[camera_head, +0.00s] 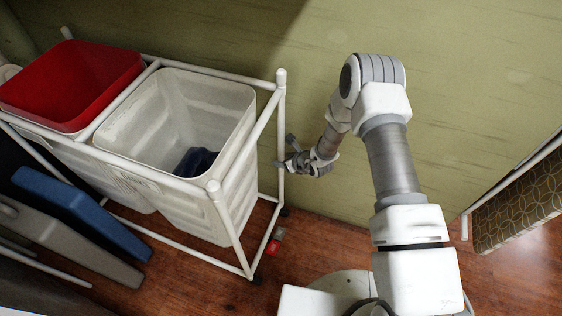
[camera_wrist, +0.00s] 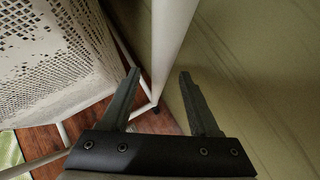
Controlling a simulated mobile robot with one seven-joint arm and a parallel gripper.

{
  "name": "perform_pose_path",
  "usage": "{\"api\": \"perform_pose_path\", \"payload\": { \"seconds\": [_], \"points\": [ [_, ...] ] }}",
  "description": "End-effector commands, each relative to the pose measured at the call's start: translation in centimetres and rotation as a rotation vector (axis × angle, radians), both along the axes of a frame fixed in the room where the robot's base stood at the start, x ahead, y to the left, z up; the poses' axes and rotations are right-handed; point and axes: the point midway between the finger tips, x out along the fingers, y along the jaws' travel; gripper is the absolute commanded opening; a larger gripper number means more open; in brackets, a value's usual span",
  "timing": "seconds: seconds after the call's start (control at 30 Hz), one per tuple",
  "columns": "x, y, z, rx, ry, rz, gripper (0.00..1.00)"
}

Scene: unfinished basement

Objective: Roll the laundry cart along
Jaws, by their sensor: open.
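The laundry cart (camera_head: 232,228) is a white tube frame on the left of the head view. It holds a white bin (camera_head: 236,110) and a red bin (camera_head: 70,118). A dark blue cloth (camera_head: 196,160) lies in the white bin. My gripper (camera_head: 286,152) is at the cart's far right corner post, beside the wall. In the wrist view my gripper (camera_wrist: 158,78) is open, its fingers on either side of the white post (camera_wrist: 172,45) as seen. I cannot tell whether either finger touches the post. The perforated bin side (camera_wrist: 55,55) shows at left.
A green wall (camera_head: 430,60) runs close behind the cart and gripper. Blue and grey panels (camera_head: 85,212) lie along the cart's near side. A small red item (camera_head: 273,247) is on the wooden floor by the cart. A patterned piece (camera_head: 520,205) stands at right.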

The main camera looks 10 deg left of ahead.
Motion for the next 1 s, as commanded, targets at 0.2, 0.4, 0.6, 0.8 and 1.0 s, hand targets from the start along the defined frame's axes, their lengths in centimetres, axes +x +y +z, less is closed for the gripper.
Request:
{"api": "perform_pose_path", "payload": {
  "seconds": [0.2, 0.4, 0.6, 0.8, 1.0],
  "points": [
    [1.1, 1.2, -1.7, 0.0, 0.0, 0.0, 0.62],
    [1.3, 1.4, -1.9, 0.0, 0.0, 0.0, 0.62],
    [1.3, 1.4, -1.8, 0.0, 0.0, 0.0, 0.58],
    [1.3, 1.4, -1.8, 0.0, 0.0, 0.0, 0.22],
    [1.3, 1.4, -1.8, 0.0, 0.0, 0.0, 0.0]
  ]
}}
